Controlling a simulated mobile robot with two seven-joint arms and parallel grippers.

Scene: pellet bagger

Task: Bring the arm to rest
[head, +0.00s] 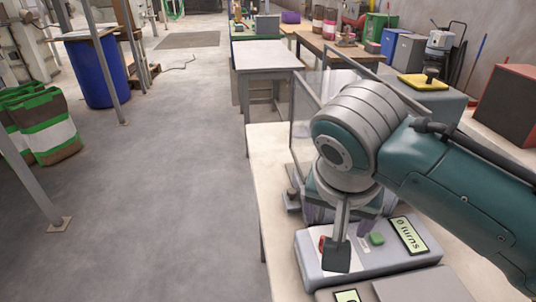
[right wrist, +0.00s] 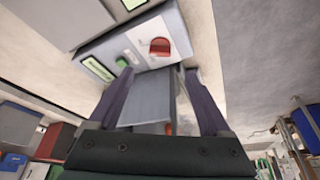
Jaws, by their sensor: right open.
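My right arm comes in from the right in the head view, bent at a grey wrist. My right gripper (head: 336,222) points down over the bench, partly hidden by the wrist. In the right wrist view its two purple-grey fingers (right wrist: 162,78) stand apart, and I see nothing gripped between them. Beyond the fingertips is a grey control box (head: 320,277) with a green button (head: 377,239), a red knob (right wrist: 160,47) and a display (head: 408,235) reading "0 turns". I cannot tell the gap between fingertips and box. My left gripper is not in view.
The pale bench (head: 267,165) carries clear upright panels (head: 305,110) beside my wrist. A yellow-topped item (head: 422,82) and a dark red box (head: 508,105) stand behind my arm. Another table (head: 268,57) lies beyond. The floor at left is open, with a blue barrel (head: 90,70) and sacks (head: 45,130).

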